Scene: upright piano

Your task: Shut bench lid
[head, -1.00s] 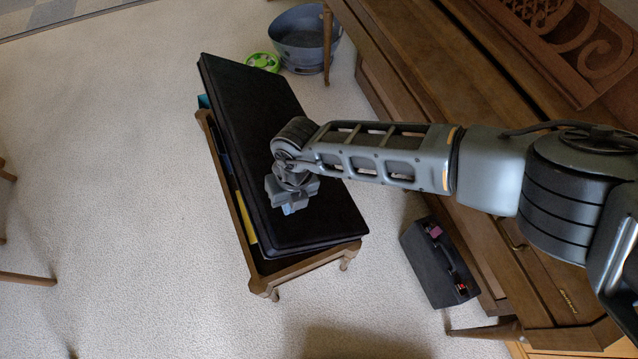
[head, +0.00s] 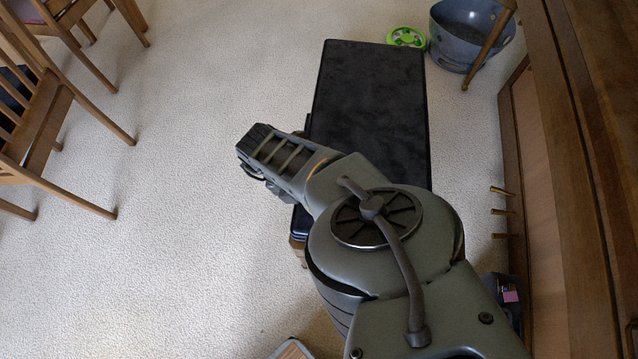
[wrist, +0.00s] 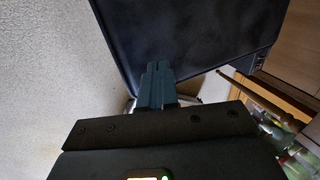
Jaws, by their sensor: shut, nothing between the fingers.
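The bench's black padded lid (head: 372,105) lies lengthwise ahead of me in the head view, its near part hidden by my arm. A bit of the wooden bench frame (head: 298,252) shows below its near left corner. From above I cannot tell whether a gap stays under the lid. The dark lid (wrist: 200,30) fills the upper middle of the wrist view. My gripper (wrist: 157,72) is shut and empty; its fingertips overlap the lid's near edge in that view, and contact is unclear. In the head view my arm's end is at the lid's left side, the fingers mostly hidden.
The piano (head: 570,180) with its pedals (head: 502,212) stands to the right. A grey tub (head: 465,40) and a green round object (head: 406,37) are beyond the bench. Wooden chairs (head: 50,130) stand at left. Carpet (head: 190,200) between chairs and bench is clear.

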